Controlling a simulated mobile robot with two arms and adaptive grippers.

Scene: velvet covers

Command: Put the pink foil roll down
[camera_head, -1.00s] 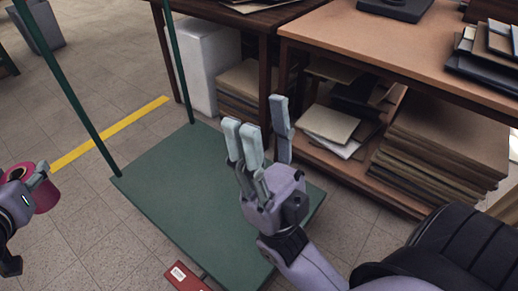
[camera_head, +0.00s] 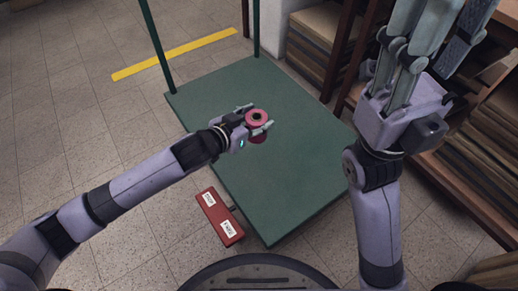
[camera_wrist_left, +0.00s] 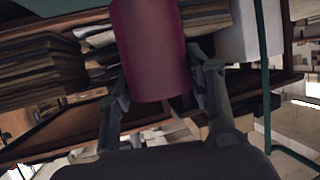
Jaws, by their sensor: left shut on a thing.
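The pink foil roll (camera_head: 257,116) is in my left gripper (camera_head: 256,119), between its fingers, with its round end and dark core hole facing up. It is over the green platform (camera_head: 290,165) in the head view. I cannot tell whether its lower end touches the platform. In the left wrist view the roll (camera_wrist_left: 153,50) is between the two fingers, and its far end is cut off by the frame. My right gripper (camera_head: 435,40) is at the upper right, fingers spread and empty, with its tips near the frame's top edge.
Green posts (camera_head: 155,45) rise from the platform's far side. A red box with white labels (camera_head: 219,217) is at its near left edge. Shelves with stacked boards (camera_head: 325,40) stand at the right. Much of the platform is bare.

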